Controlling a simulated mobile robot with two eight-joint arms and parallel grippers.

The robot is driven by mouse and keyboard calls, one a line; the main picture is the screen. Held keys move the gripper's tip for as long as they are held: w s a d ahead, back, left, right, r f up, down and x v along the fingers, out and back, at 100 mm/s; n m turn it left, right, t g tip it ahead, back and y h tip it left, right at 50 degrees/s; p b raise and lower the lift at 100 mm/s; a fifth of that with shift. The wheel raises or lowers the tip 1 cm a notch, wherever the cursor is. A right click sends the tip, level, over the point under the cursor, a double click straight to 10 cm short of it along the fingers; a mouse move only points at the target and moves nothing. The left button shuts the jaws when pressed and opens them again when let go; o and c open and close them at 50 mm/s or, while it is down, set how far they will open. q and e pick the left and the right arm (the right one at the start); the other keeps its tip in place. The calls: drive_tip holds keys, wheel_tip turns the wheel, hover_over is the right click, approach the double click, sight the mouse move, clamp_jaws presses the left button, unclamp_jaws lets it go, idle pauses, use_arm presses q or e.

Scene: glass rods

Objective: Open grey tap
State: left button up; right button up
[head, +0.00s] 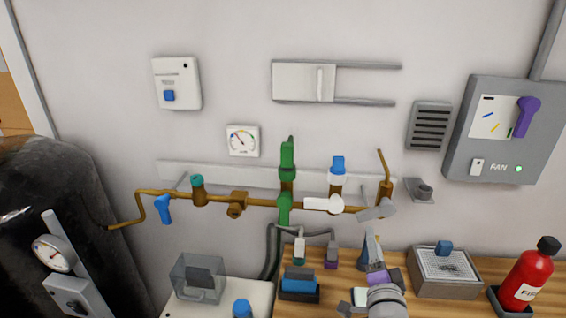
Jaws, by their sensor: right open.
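The grey tap (375,211) is a light grey lever at the right end of the brown pipe on the wall, beside a brown upright. It lies slanted, its left end lower. My right gripper (375,287) is open at the bottom, low over the wooden bench and well below the grey tap. It is apart from the tap, and its fingers are partly hard to tell from the bench items behind. My left gripper is out of view.
A white lever (322,204) sits just left of the grey tap, with a green valve (285,208) further left. A grey wall bracket (419,190) is to the right. A metal box (443,272) and red extinguisher (528,277) stand on the bench.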

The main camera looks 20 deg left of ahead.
sight(369, 217)
drive_tip(key=w, duration=0.3)
drive_tip(key=w+a, duration=0.1)
drive_tip(key=w, duration=0.3)
drive_tip(key=w+a, duration=0.1)
drive_tip(key=w, duration=0.2)
drive_tip(key=shift+w, duration=0.15)
clamp_jaws()
idle(1.3)
